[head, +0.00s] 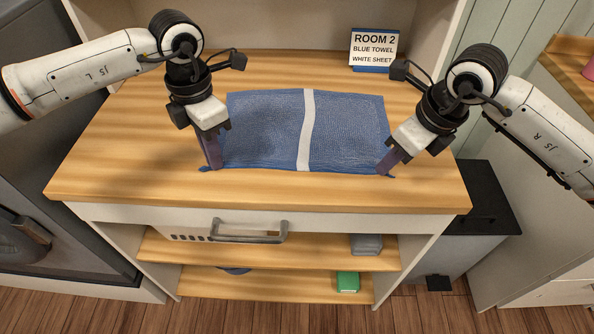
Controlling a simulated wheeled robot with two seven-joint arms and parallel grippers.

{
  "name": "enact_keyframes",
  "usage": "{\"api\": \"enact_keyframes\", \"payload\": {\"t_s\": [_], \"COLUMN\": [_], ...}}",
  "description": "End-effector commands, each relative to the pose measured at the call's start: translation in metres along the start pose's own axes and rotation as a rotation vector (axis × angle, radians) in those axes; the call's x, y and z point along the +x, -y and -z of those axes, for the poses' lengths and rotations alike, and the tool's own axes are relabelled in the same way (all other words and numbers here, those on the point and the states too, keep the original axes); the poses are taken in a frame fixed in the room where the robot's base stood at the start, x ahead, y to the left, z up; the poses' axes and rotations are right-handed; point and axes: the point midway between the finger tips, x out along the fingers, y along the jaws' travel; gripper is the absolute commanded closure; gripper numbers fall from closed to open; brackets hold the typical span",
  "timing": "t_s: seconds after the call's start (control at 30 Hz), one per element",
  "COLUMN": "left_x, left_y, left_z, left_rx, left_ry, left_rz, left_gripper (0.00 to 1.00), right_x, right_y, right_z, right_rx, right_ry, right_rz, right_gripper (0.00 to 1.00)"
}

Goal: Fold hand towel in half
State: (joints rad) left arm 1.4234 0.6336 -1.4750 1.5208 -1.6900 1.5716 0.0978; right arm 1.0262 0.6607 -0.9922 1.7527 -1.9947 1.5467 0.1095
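A blue hand towel (260,130) with a white stripe down its middle lies flat and spread on the wooden counter. My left gripper (214,166) is at the towel's near left corner, with its fingers pointing down. My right gripper (385,170) is at the near right corner, tilted inward. The fingertips of both meet the towel's near edge, and small bits of blue cloth show beside them. I cannot tell whether either gripper has closed on the cloth.
A sign (374,48) reading "ROOM 2, BLUE TOWEL, WHITE SHEET" stands at the back right of the wooden counter (120,150). Below are a drawer handle (250,233) and shelves with a green item (347,281). The counter's front strip is clear.

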Motion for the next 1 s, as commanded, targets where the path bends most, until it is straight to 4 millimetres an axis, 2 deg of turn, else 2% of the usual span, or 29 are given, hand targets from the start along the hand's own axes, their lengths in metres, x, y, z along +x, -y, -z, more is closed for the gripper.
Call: {"api": "enact_keyframes", "payload": {"t_s": [0.27,0.73,1.0], "left_x": [0.0,-0.039,-0.045], "left_y": [0.0,0.0,0.0], "left_z": [0.002,0.001,0.001], "left_rx": [-0.001,-0.001,-0.001], "left_ry": [-0.006,-0.003,-0.003], "left_rz": [0.001,0.0,0.0], "left_gripper": [1.0,1.0,1.0], "right_x": [0.0,-0.037,-0.043], "right_y": [0.0,0.0,0.001], "right_z": [0.002,-0.011,-0.012], "right_rx": [0.001,0.001,0.001], "right_ry": [-0.008,-0.004,-0.003], "right_rz": [-0.001,0.0,0.001], "right_gripper": [1.0,1.0,1.0]}}
